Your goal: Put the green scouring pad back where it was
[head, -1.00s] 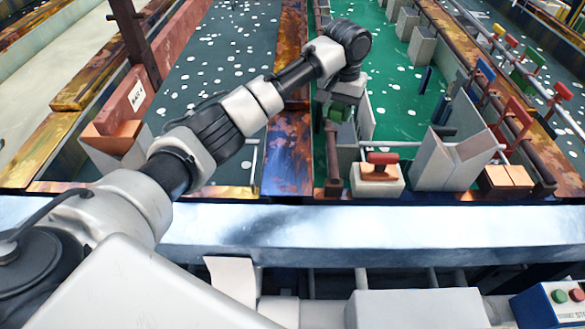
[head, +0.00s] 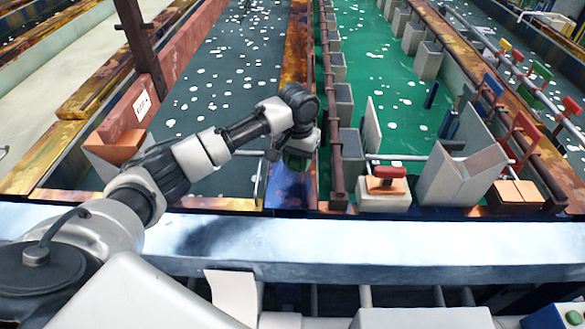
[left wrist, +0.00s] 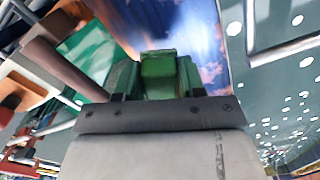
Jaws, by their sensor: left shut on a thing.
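My left gripper (head: 297,152) is shut on the green scouring pad (head: 295,161), which shows as a dark green block below the wrist in the head view. In the left wrist view the green pad (left wrist: 158,70) sits between the fingertips, with a blue and rust-stained surface beyond it. In the head view the gripper is in front of the rusty divider (head: 299,60) between the dark tank and the green tank. Whether the pad touches anything beneath it is hard to tell. My right gripper is not in view.
Right of the gripper are a dark red rail (head: 334,110), several grey open containers (head: 343,95), a white block with a red-handled tool (head: 384,195) and a brown box (head: 515,194). A pale metal ledge (head: 380,240) runs across the front. The dark tank (head: 225,85) lies left.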

